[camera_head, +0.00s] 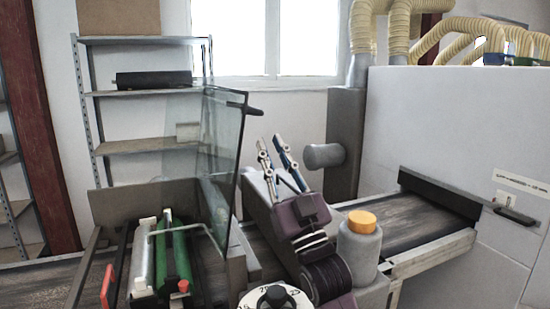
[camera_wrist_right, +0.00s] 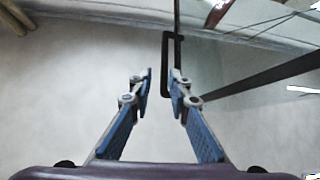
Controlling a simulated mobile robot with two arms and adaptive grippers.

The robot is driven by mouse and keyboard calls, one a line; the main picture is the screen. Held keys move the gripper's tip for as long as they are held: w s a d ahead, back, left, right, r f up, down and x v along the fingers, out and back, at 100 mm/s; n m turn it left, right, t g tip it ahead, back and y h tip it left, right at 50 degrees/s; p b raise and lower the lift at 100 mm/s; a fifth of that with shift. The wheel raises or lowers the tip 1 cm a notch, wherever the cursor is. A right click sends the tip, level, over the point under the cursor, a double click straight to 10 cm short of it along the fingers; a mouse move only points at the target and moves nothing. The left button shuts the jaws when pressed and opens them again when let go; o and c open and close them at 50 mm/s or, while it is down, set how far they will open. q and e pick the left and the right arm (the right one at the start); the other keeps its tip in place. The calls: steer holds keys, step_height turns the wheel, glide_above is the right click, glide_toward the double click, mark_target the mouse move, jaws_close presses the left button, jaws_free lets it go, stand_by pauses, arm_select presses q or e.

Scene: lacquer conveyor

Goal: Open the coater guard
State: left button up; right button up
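The coater guard (camera_head: 225,165) is a clear glass panel with dark edges, standing raised and steeply tilted beside the coater rollers. Its black handle (camera_head: 252,109) sticks out at the upper right of the panel. My right gripper (camera_head: 273,147) has a purple body and blue-padded fingers, which point up and sit below and right of the handle. In the right wrist view the fingers (camera_wrist_right: 163,74) are apart with nothing between their pads. The black handle (camera_wrist_right: 167,62) shows just beyond the tips, nearer the right finger; contact cannot be told. My left gripper is not in view.
Green (camera_head: 174,250) and white (camera_head: 144,255) rollers lie in the coater at lower left. A white dial (camera_head: 275,298) is at the bottom. The conveyor belt (camera_head: 405,218) runs into a large pale housing (camera_head: 450,130) at right. A shelf rack (camera_head: 140,93) stands behind.

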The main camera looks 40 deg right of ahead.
steer(key=shift+v, duration=0.9)
steer(key=shift+w+a, duration=0.1)
steer(key=shift+a, duration=0.05)
